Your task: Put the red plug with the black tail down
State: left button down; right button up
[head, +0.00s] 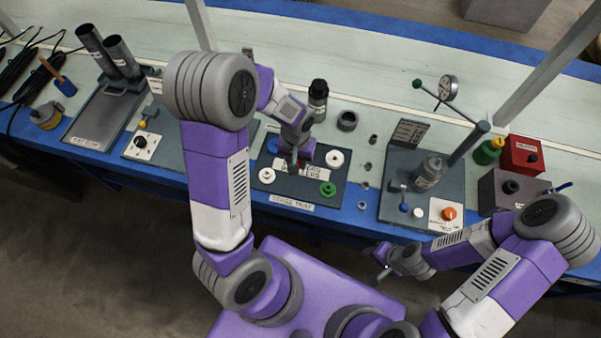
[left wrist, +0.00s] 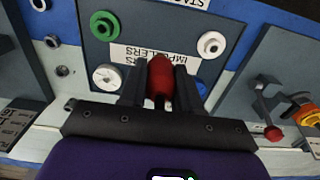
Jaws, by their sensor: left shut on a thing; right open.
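The red plug (left wrist: 160,78) is upright in the picture between the two dark fingers of my left gripper (left wrist: 160,92), which is shut on it. No black tail shows on it. In the head view my left gripper (head: 294,162) is over the stage tray (head: 290,196), near its white label, and the plug is largely hidden there. I cannot tell whether the plug touches the tray. My right gripper (head: 382,266) is open and empty, in front of the table's front edge.
The stage tray carries a green wheel (head: 327,189) and white wheels (head: 267,175) (head: 334,158) around the label. A black-topped bottle (head: 318,92) stands behind it.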

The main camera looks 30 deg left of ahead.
pick_arm(q)
notch_tip(320, 180, down, 10)
jog(key=b, duration=0.3)
jog(key=shift+b, duration=0.3)
jog(key=shift+f, duration=0.2)
jog(key=c, duration=0.8)
grip_release()
jog(key=shift+r, duration=0.1)
jog(key=shift+r, duration=0.15)
notch_tip(320, 180, up, 12)
jog(key=p, duration=0.4)
